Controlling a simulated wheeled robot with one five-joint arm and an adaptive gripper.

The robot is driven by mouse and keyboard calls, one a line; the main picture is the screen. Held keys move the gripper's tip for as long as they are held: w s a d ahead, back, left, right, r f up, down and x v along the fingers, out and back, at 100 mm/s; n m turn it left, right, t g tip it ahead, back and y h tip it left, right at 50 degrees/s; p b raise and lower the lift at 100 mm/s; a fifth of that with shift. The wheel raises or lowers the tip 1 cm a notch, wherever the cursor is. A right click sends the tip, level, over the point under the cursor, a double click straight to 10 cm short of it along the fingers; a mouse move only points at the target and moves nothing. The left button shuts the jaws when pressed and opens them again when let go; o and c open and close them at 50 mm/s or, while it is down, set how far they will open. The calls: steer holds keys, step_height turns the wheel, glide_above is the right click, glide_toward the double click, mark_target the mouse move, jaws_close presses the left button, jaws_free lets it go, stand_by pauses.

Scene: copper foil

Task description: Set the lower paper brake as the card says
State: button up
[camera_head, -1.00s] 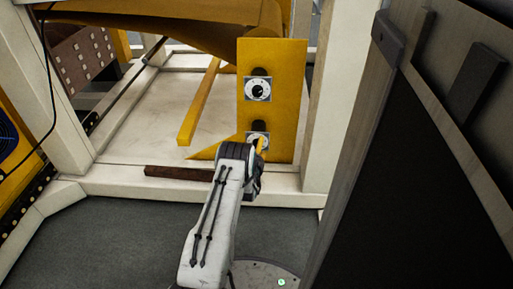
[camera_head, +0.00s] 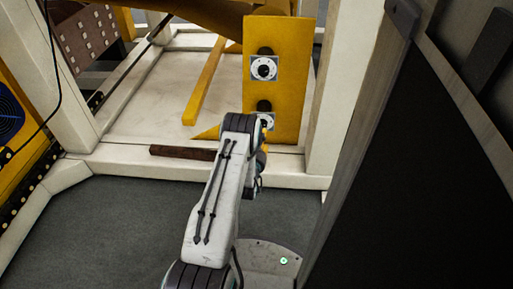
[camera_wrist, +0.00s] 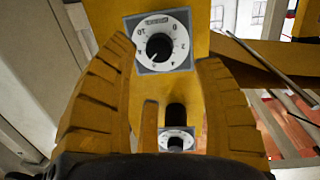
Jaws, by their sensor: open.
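A yellow upright panel (camera_head: 290,85) carries two dials with white faces and black knobs. The upper dial (camera_head: 263,68) is in full view in the head view. The lower dial (camera_head: 267,121) is partly hidden behind my arm. My gripper (camera_head: 263,150) is low in front of the panel, mostly hidden by my wrist. In the wrist view my gripper (camera_wrist: 167,52) is open, its yellow fingers either side of a large numbered dial (camera_wrist: 158,48), with no visible grip on its knob. A smaller-looking dial (camera_wrist: 176,140) shows below. I cannot tell which is the lower brake. I see no readable card.
A dark slanted board (camera_head: 425,175) stands close on the right. A white frame post (camera_head: 333,110) is beside the panel. A dark brown bar (camera_head: 183,152) lies by the white bottom rail (camera_head: 120,160). The grey floor (camera_head: 120,220) in front is clear.

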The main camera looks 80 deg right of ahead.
steer(key=shift+a+r, duration=0.1)
steer(key=shift+a, duration=2.1)
steer(key=shift+w, duration=0.1)
